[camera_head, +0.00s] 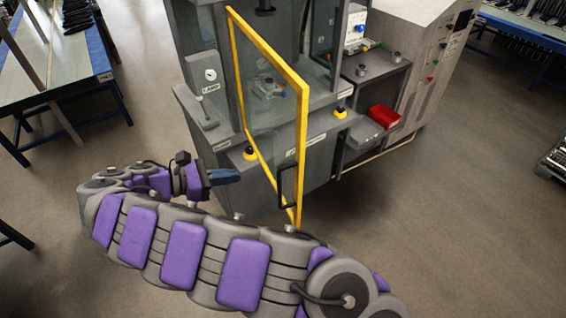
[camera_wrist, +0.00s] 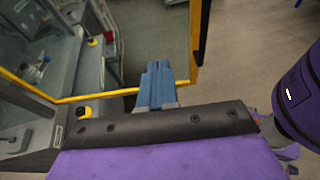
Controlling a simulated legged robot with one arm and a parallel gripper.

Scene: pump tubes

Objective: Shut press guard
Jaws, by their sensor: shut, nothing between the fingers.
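The press guard (camera_head: 301,120) is a clear door in a yellow frame, swung open and sticking out from the grey press (camera_head: 195,60). A dark handle (camera_head: 285,187) sits low near its free edge. In the wrist view the yellow frame (camera_wrist: 195,45) shows beyond my fingers, with a dark handle bar (camera_wrist: 204,28) beside it. My gripper (camera_head: 232,176) is shut and empty, with blue fingers pointing toward the guard's lower part from the left. In the wrist view the fingers (camera_wrist: 158,75) lie together in front of the lower frame; I cannot tell whether they touch it.
A black-and-yellow button (camera_head: 250,153) and another (camera_head: 340,112) are on the press front. A grey cabinet with a red bin (camera_head: 384,116) stands to the right. A blue-edged table (camera_head: 50,75) is at the left.

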